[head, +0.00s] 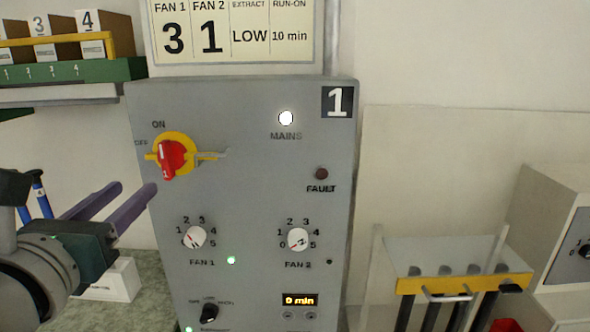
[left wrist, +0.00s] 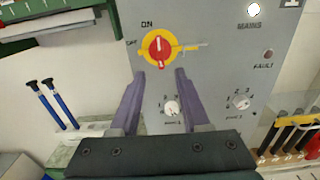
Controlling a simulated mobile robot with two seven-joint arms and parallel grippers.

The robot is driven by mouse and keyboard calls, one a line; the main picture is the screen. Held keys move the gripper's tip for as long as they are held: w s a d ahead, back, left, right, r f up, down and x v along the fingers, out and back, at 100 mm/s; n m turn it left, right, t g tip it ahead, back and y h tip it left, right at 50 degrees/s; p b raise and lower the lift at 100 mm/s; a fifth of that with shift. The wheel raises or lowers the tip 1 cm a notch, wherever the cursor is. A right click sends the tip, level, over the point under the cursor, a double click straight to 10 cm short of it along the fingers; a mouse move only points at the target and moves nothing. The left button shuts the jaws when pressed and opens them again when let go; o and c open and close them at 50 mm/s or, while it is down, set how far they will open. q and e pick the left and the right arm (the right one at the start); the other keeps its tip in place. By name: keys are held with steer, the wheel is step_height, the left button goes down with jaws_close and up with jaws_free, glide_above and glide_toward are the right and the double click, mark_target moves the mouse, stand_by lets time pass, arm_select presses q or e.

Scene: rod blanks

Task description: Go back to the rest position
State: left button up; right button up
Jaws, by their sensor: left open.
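My left gripper (head: 135,197) comes in from the left in the head view, in front of the lower left of a grey control panel (head: 255,105). Its two purple fingers are apart with nothing between them. In the left wrist view the open fingers (left wrist: 160,78) point at the panel, below the red and yellow main switch (left wrist: 160,48) and around the line of sight to the FAN 1 knob (left wrist: 171,108). The main switch also shows in the head view (head: 172,158). I cannot tell whether a fingertip touches the panel. My right gripper is not in view.
The MAINS lamp (head: 286,118) is lit white; the FAULT lamp (head: 321,173) is dark. The FAN 2 knob (head: 298,239) and a display reading 0 min (head: 300,300) are clear. A yellow-edged rack (head: 465,284) stands right. A shelf (head: 60,94) is upper left.

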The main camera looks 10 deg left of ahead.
arm_select(q)
steer(key=s+d+f+n+g, duration=0.1)
steer(key=s+f+n+g, duration=0.45)
steer(key=n, duration=0.55)
steer(key=s+d+f+n+g, duration=0.1)
steer(key=s+f+n+g, duration=0.3)
steer(key=s+n, duration=0.5)
steer(key=s+d+f+n+g+h, duration=0.2)
steer(key=s+d+n+g+h, duration=0.3)
steer(key=s+d+n, duration=0.6)
steer(key=w+a+r+p, duration=0.2)
steer(key=w+r+p, duration=0.1)
steer(key=r+p, duration=1)
steer(key=shift+r+t+p, duration=0.35)
